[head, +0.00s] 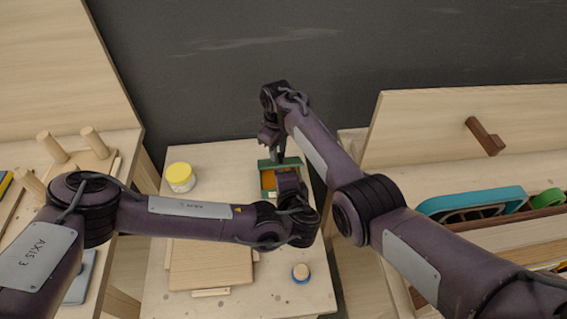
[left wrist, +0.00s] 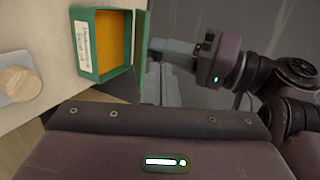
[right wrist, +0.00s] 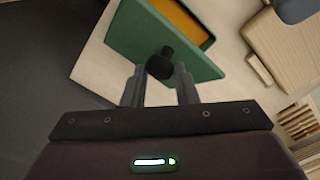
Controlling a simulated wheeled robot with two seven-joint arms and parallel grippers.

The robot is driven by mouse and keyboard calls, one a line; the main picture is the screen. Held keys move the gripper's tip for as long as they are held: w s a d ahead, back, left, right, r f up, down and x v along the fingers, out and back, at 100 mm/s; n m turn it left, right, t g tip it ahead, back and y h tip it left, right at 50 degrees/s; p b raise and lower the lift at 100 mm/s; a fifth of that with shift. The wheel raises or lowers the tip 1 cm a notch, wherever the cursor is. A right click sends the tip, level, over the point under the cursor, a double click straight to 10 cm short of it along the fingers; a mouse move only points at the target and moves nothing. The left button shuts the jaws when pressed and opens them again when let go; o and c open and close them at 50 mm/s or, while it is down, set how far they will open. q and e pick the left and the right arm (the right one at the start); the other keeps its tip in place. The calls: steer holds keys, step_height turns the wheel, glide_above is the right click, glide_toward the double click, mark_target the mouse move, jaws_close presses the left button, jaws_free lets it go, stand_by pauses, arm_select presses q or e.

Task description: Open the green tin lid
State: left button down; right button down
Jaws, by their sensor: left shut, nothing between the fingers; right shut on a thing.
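The green tin (head: 263,192) stands on the table with its orange-yellow inside showing; a white label marks its side in the left wrist view (left wrist: 84,48). Its green lid (right wrist: 135,48) stands open, tilted up along one edge; it shows nearly edge-on in the left wrist view (left wrist: 142,45). My right gripper (right wrist: 160,72) is shut on the lid's black knob (right wrist: 160,65); in the head view it (head: 277,155) is at the lid's far side. My left gripper (left wrist: 161,72) is shut and empty beside the tin, and its wrist hides part of the tin in the head view.
A yellow-lidded jar (head: 180,178) stands left of the tin. A wooden board (head: 210,264) and a small blue-rimmed round piece (head: 300,272) lie nearer me. Side tables flank this one; the right holds a teal tray (head: 472,203).

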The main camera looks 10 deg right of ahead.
mark_target(282, 165)
steer(key=shift+s+d+f, duration=0.1)
steer(key=shift+d+f, duration=0.25)
steer(key=shift+f, duration=0.05)
arm_select(q)
steer(key=w+f, duration=0.1)
steer(key=w, duration=0.1)
steer(key=w+d+f, duration=0.1)
steer(key=w, duration=0.1)
steer(key=w+f, duration=0.1)
steer(key=w, duration=0.2)
steer(key=shift+d+f, duration=0.2)
steer(key=shift+d, duration=0.05)
steer(key=shift+w+a+r, duration=0.2)
steer(key=shift+w+r, duration=0.15)
steer(key=shift+w, duration=0.45)
arm_select(e)
steer(key=c, duration=1.5)
jaws_free()
arm_select(q)
steer(key=shift+w+d, duration=0.1)
steer(key=shift+w, duration=0.05)
arm_select(e)
steer(key=o, duration=0.4)
steer(key=shift+c, duration=0.2)
arm_select(q)
steer(key=shift+f, duration=0.1)
